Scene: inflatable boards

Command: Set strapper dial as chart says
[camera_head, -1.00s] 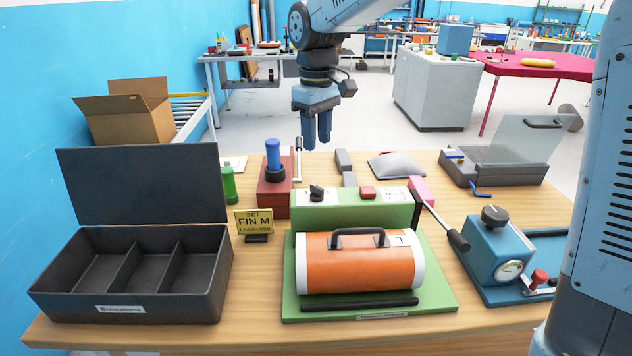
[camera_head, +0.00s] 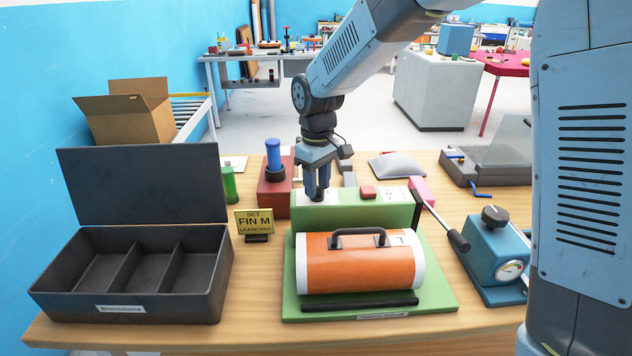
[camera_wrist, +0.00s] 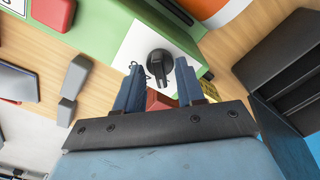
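A black dial knob (camera_wrist: 158,62) stands on a white plate (camera_wrist: 140,48) on top of the green machine (camera_head: 350,215). In the head view my gripper hides most of the dial. My gripper (camera_head: 318,192) points down over the plate. In the wrist view my gripper (camera_wrist: 160,72) is open, its blue fingers apart, with the knob just beyond and between the fingertips; I cannot tell whether they touch. A small white marked panel (camera_head: 394,196) is on the machine's top right.
An orange roll (camera_head: 350,268) with a black handle lies before the machine. An open black compartment box (camera_head: 150,308) stands left. A blue device (camera_head: 492,255) with knob and gauge stands right, near a black-gripped lever (camera_head: 457,241). A red block (camera_head: 276,200) with a blue handle stands behind.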

